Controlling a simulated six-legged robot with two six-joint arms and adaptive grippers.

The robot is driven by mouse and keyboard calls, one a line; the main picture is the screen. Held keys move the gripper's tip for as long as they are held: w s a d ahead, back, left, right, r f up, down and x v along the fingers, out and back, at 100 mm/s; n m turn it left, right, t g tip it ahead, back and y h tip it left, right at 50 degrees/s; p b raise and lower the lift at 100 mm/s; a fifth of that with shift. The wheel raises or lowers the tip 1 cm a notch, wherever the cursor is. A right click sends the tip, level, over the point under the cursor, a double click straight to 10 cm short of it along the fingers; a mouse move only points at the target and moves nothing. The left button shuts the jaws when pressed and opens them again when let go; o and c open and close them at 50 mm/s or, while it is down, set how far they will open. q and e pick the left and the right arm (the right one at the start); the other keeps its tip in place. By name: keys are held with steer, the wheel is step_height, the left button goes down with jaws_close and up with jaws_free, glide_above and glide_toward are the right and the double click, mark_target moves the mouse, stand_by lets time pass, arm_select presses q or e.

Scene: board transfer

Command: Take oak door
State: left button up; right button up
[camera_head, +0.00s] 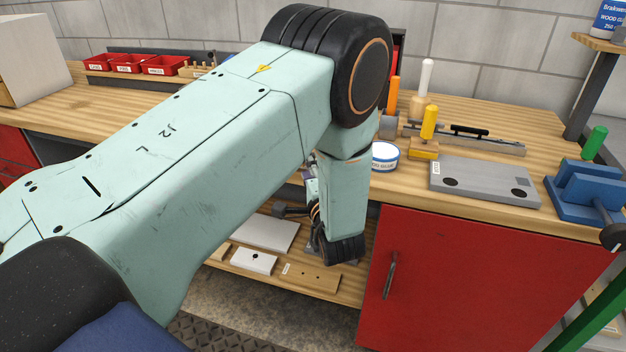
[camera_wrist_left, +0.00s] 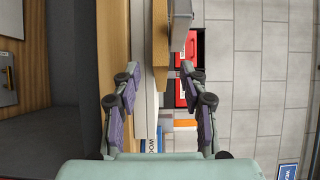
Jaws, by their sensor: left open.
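My left gripper (camera_wrist_left: 160,75) is open in the left wrist view, with a finger on each side and nothing clearly held. In the head view my own left arm hides most of it, at the front edge of the bench. A tan wooden panel (camera_head: 313,279) with a small label and a dark hole lies flat on the lower shelf, below my left wrist; it may be the oak door, but its label is too small to read. A wooden piece (camera_wrist_left: 160,35) shows beyond the fingers in the wrist view; I cannot tell which one it is.
A white panel (camera_head: 254,261) and a grey panel (camera_head: 264,232) lie on the shelf beside the tan one. A red cabinet door (camera_head: 470,285) stands right of the shelf. On the bench are a glue tin (camera_head: 384,157), a grey plate (camera_head: 483,181) and a blue vise (camera_head: 590,188).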

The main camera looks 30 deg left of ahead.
arm_select(q)
steer(key=shift+w+a, duration=0.45)
steer(key=shift+a, duration=0.1)
jaws_close()
stand_by(0.5)
